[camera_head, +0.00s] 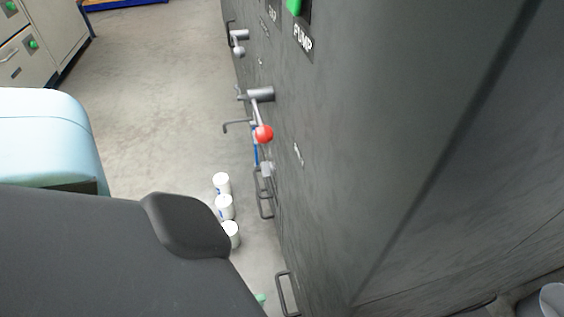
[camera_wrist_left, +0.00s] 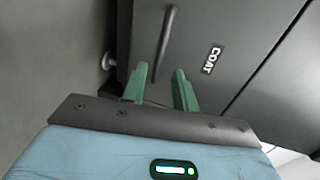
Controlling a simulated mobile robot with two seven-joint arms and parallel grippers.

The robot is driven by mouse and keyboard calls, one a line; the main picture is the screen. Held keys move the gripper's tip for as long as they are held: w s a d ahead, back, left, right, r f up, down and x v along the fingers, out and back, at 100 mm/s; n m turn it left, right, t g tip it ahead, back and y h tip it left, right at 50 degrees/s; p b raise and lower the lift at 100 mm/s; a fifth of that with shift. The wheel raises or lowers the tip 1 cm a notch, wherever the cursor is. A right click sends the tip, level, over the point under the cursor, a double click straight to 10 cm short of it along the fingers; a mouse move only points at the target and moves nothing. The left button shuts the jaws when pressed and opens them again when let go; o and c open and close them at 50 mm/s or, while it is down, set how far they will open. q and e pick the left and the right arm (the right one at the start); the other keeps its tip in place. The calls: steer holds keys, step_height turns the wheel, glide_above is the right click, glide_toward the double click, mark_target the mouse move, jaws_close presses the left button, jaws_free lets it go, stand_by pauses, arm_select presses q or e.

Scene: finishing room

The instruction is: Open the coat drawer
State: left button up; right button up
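The dark grey coat drawer (camera_wrist_left: 235,75) fills much of the left wrist view, with a white "COAT" label (camera_wrist_left: 212,60). Its bar handle (camera_wrist_left: 166,45) runs steeply up the picture, just ahead of my left gripper (camera_wrist_left: 159,84). The two green fingers are apart, with the handle's lower end lined up between them. I see nothing held, and cannot tell whether the fingers touch the handle. The drawer front looks flush with the cabinet. In the head view my dark left arm link hides most of the gripper; a bit of green (camera_head: 260,298) shows near a low handle (camera_head: 287,293). My right gripper is not in view.
The tall dark cabinet (camera_head: 370,120) carries a "PUMP" label, a red-knobbed lever (camera_head: 264,133) and several projecting handles. White cans (camera_head: 222,184) stand on the floor beside it. Pale drawer units (camera_head: 40,45) stand far left. The floor (camera_head: 150,60) between is mostly clear.

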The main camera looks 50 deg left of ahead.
mark_target(282, 296)
arm_select(q)
steer(key=b+x, duration=0.2)
steer(key=x, duration=0.5)
steer(key=shift+w+d, duration=0.2)
steer(key=shift+w, duration=0.15)
steer(key=c, duration=0.5)
jaws_close()
